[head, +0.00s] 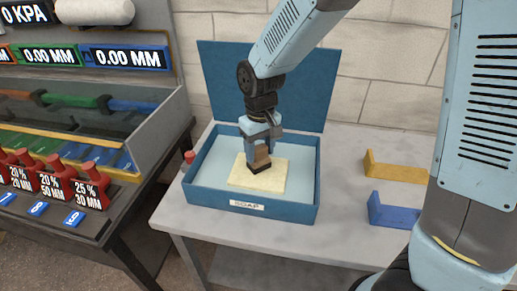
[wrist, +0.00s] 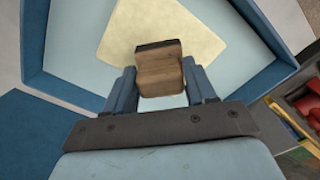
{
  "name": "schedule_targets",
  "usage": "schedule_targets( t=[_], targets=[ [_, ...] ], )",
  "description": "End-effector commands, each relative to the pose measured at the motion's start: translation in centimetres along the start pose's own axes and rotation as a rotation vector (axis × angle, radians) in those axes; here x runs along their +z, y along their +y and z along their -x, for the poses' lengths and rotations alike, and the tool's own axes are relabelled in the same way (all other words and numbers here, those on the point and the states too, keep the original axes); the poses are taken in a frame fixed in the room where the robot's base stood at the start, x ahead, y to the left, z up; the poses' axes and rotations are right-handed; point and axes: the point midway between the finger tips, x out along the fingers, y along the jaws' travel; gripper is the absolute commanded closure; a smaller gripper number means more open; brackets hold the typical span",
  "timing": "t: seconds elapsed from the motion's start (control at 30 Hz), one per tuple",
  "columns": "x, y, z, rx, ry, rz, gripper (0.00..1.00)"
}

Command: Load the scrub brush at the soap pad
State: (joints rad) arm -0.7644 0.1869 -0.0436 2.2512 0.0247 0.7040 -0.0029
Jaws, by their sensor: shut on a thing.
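The scrub brush (head: 260,158) has a brown wooden block and a dark bristle side. My gripper (head: 260,137) is shut on its wooden block, inside the open blue soap box (head: 262,212). The soap pad (head: 244,178) is a pale yellow square on the box floor. The dark end of the brush is down at the pad, and I cannot tell for certain if it touches. In the wrist view the brush (wrist: 160,78) sits between the fingers of my gripper (wrist: 163,88), over the lower part of the pad (wrist: 180,25).
The box's blue lid (head: 325,85) stands open behind. A yellow bracket (head: 395,170) and a blue bracket (head: 393,212) lie on the grey table (head: 345,225) to the right. A bench with readouts and red-handled units (head: 88,190) stands at the left. A red-capped item (head: 189,157) is beside the box.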

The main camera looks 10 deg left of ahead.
Motion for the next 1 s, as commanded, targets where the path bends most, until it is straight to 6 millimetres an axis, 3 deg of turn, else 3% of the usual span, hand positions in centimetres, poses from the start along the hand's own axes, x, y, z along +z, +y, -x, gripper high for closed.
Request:
schedule_targets(
  t=[1.0],
  targets=[
    [-0.03,-0.06,-0.87,0.0,0.0,0.001,0.69]
  ],
)
